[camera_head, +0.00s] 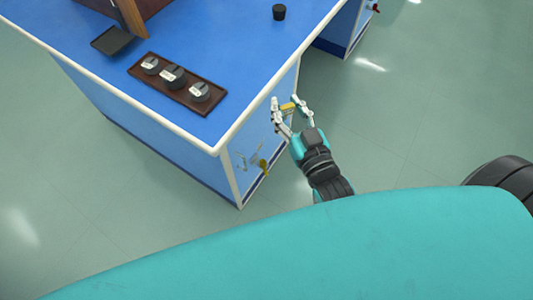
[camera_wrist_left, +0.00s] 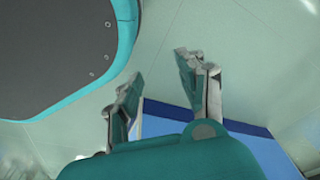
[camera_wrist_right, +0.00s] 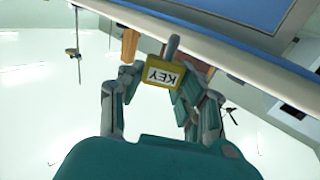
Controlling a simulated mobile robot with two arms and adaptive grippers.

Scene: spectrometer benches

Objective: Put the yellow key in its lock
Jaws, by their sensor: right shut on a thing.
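The yellow key (camera_wrist_right: 165,76) is in my right gripper, with its head marked KEY facing the right wrist camera and its grey shaft pointing away. My right gripper (camera_wrist_right: 163,80) is shut on the key's head. In the head view the right gripper (camera_head: 288,101) holds the key (camera_head: 288,107) beside the right side face of the blue bench, below the top's edge. A small metal fitting with a yellow part (camera_head: 263,165) shows lower on that face; I cannot tell whether it is the lock. My left gripper (camera_wrist_left: 160,75) is open and empty, outside the head view.
The blue bench (camera_head: 215,60) has a white rim. On it are a dark panel with three knobs (camera_head: 178,82), a small black tray (camera_head: 112,41) and a black cup (camera_head: 279,12). Another blue bench (camera_head: 346,30) stands behind. The floor to the right is clear.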

